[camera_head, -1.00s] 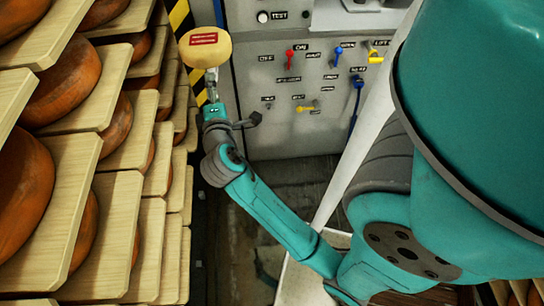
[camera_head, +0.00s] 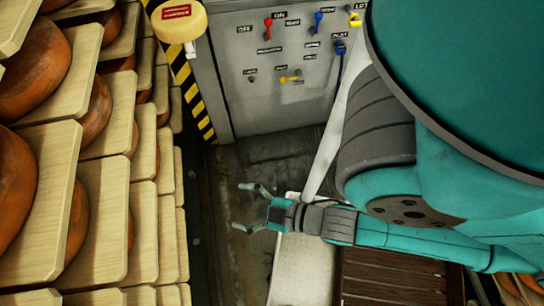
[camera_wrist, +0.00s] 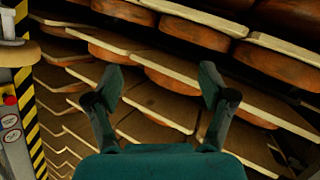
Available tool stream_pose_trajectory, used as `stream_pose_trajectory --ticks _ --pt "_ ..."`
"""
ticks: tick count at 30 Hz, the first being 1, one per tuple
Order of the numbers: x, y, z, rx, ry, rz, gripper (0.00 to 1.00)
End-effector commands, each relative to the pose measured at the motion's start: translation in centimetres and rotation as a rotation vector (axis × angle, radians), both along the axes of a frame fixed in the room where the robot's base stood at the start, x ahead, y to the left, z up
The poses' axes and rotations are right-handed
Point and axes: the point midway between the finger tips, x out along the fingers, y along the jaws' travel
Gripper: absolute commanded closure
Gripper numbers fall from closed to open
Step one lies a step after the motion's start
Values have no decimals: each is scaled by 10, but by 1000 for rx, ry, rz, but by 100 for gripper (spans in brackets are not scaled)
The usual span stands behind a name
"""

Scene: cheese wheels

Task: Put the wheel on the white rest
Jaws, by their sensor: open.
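A pale yellow cheese wheel (camera_head: 178,18) with a red label sits at the top left of the head view, beside the left edge of the control panel. A small white piece (camera_head: 190,48) shows under it; the wheel hides most of this support.
Wooden shelves (camera_head: 105,215) with orange-brown cheese wheels (camera_head: 35,70) fill the left side and lie ahead of the fingers in the wrist view. A grey control panel (camera_head: 240,90) with coloured levers stands at the back, with a striped post (camera_head: 192,95). Floor (camera_head: 235,165) shows around my gripper.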

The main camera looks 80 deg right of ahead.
Motion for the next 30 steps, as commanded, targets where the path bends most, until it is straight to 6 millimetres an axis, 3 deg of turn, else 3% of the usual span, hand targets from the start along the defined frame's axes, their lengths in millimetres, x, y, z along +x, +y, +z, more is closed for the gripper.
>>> stream_pose_trajectory --ticks 3,9,30 --pt "-35 11 9 152 -3 5 18" --pt "-66 16 23 310 -16 -10 18" --pt "-71 16 27 344 -21 -16 18"
